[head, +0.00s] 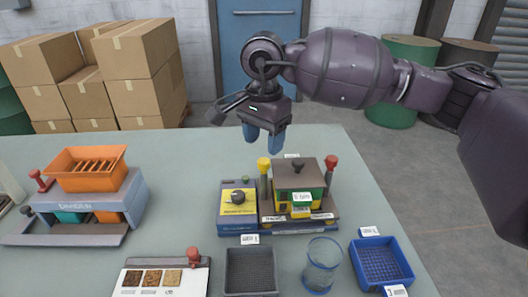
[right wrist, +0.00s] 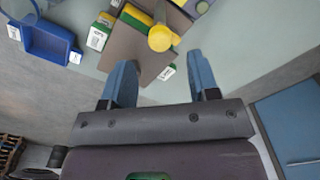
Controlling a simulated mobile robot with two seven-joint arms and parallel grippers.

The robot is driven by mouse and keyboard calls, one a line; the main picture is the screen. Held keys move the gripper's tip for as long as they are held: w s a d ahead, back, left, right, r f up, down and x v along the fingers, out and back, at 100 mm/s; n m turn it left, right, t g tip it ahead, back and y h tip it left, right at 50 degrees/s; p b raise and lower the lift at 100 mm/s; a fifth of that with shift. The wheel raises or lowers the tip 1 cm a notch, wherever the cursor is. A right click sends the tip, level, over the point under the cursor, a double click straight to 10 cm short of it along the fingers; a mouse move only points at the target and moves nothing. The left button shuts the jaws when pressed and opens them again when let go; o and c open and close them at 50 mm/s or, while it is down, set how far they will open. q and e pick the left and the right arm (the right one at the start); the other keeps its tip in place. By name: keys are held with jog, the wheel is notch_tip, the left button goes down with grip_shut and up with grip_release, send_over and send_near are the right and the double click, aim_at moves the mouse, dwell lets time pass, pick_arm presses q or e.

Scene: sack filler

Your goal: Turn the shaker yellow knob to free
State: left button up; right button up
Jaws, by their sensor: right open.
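The shaker (head: 298,175) is a small dark-topped, green and yellow unit on the table. A yellow knob (head: 263,165) stands upright on a post at its left side, and a red knob (head: 331,163) stands at its right. My right gripper (head: 263,146) is open and empty, fingers pointing down, just above the yellow knob. In the right wrist view the yellow knob (right wrist: 160,38) lies beyond the fingertips, roughly in line with the gap between them; contact is not visible. The left gripper is not in view.
A blue-based box with a black dial (head: 238,197) adjoins the shaker on the left. A dark tray (head: 250,287), a clear cup (head: 321,265) and a blue bin (head: 381,264) stand in front. An orange hopper machine (head: 88,168) stands left, with free table between.

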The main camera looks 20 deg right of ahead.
aim_at(264, 160)
notch_tip(264, 160, up, 6)
jog(key=shift+f, duration=0.1)
dwell(0.5)
